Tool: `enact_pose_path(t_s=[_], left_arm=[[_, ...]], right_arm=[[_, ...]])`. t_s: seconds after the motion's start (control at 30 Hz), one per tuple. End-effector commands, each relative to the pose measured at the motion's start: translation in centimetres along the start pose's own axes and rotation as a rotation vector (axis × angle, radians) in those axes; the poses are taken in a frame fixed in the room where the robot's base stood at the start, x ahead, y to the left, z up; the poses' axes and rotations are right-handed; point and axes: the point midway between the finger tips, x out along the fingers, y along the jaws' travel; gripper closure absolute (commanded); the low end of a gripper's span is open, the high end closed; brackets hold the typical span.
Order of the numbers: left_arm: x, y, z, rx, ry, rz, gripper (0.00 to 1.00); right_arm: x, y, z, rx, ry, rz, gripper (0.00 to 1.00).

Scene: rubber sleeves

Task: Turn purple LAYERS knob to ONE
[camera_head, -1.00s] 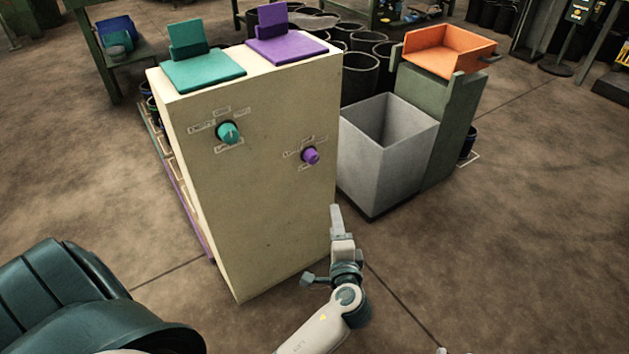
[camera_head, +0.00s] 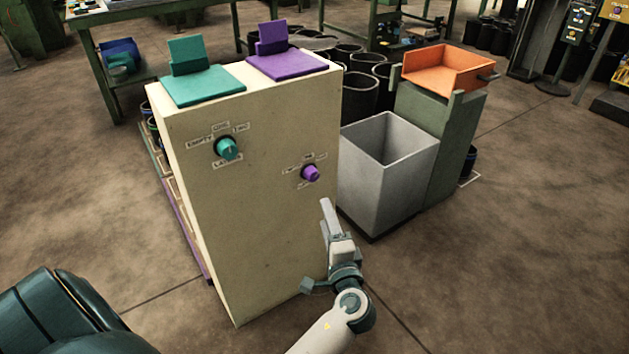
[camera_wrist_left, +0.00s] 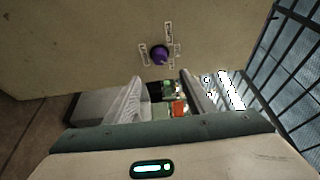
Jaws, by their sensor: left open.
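The purple LAYERS knob (camera_head: 310,173) is on the front face of a cream cabinet (camera_head: 255,235), near its right edge, with small label plates around it. Its label text is too small to read surely. A teal knob (camera_head: 227,148) is on the same face, higher and to the left. My left gripper (camera_head: 326,208) is in front of the cabinet, below the purple knob in the picture, apart from it. In the left wrist view the left gripper (camera_wrist_left: 160,82) is open and empty, and the purple knob (camera_wrist_left: 159,54) shows beyond the fingertips. My right gripper is not in view.
A grey open bin (camera_head: 385,180) stands right of the cabinet, beside a green stand with an orange tray (camera_head: 448,68). Teal (camera_head: 203,86) and purple (camera_head: 294,65) platforms sit on the cabinet top. Dark buckets stand behind. The floor at right is clear.

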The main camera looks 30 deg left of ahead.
Motion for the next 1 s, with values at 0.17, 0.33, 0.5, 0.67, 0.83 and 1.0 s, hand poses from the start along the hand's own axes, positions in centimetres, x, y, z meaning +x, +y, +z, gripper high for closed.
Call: enact_pose_path(t_s=[0.17,0.33,0.5,0.67,0.83,1.0], left_arm=[[2.9,0.0,0.0,0.001,-0.001,-0.003,0.50],[6.0,0.0,0.0,0.001,-0.002,-0.003,0.50],[9.1,0.0,0.1,0.000,-0.001,-0.002,0.50],[11.8,0.0,0.1,0.001,-0.001,-0.002,0.50],[14.0,0.0,0.1,0.001,-0.002,-0.001,0.50],[15.0,0.1,0.1,0.000,-0.001,0.001,0.50]], right_arm=[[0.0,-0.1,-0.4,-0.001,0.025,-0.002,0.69],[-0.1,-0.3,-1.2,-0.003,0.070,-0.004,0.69],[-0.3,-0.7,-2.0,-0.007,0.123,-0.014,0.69],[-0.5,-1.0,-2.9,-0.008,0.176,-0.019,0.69],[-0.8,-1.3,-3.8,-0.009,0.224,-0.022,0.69],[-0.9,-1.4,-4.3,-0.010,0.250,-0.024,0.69]])
